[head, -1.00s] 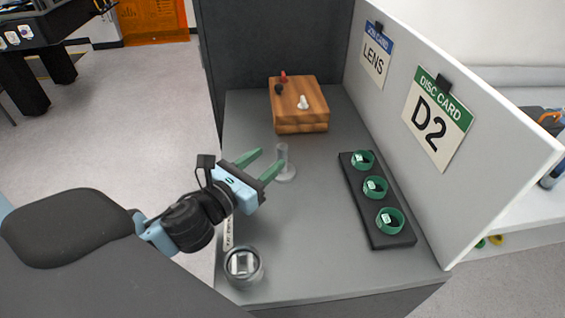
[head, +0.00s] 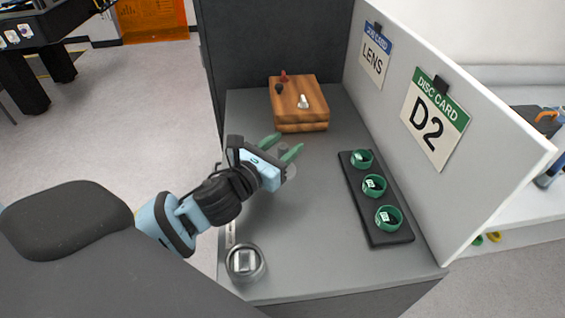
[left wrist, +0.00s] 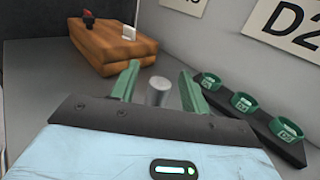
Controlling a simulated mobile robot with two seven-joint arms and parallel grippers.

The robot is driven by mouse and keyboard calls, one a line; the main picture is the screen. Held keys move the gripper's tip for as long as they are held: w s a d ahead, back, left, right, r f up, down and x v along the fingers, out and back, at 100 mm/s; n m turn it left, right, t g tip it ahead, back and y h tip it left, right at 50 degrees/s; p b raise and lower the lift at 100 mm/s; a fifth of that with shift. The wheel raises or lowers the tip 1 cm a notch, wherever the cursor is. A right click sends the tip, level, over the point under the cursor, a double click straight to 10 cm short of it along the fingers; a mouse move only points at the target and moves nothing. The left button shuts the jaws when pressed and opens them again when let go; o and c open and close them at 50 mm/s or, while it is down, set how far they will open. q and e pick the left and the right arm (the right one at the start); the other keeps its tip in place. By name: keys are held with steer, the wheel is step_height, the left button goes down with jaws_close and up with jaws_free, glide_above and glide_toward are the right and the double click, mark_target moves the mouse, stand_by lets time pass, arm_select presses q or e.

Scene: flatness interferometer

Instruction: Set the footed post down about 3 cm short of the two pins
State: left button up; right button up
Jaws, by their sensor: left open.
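The footed post is a short grey cylinder. It shows in the left wrist view (left wrist: 157,92), upright between the fingers of my left gripper (left wrist: 159,71), with a gap on both sides. In the head view the left gripper (head: 283,145) is open over the grey table, pointing toward the back. The gripper hides most of the post and its round foot there. I cannot make out the two pins for certain in either view. My right gripper is not in view.
A wooden block (head: 299,112) with red, black and white knobs stands at the back. A black rack (head: 381,215) with green rings lies at the right, beside a partition (head: 475,100). A round grey cup (head: 245,264) stands near the front left edge. The middle of the table is clear.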

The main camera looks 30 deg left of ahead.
arm_select(q)
steer(key=c, duration=0.6)
jaws_close()
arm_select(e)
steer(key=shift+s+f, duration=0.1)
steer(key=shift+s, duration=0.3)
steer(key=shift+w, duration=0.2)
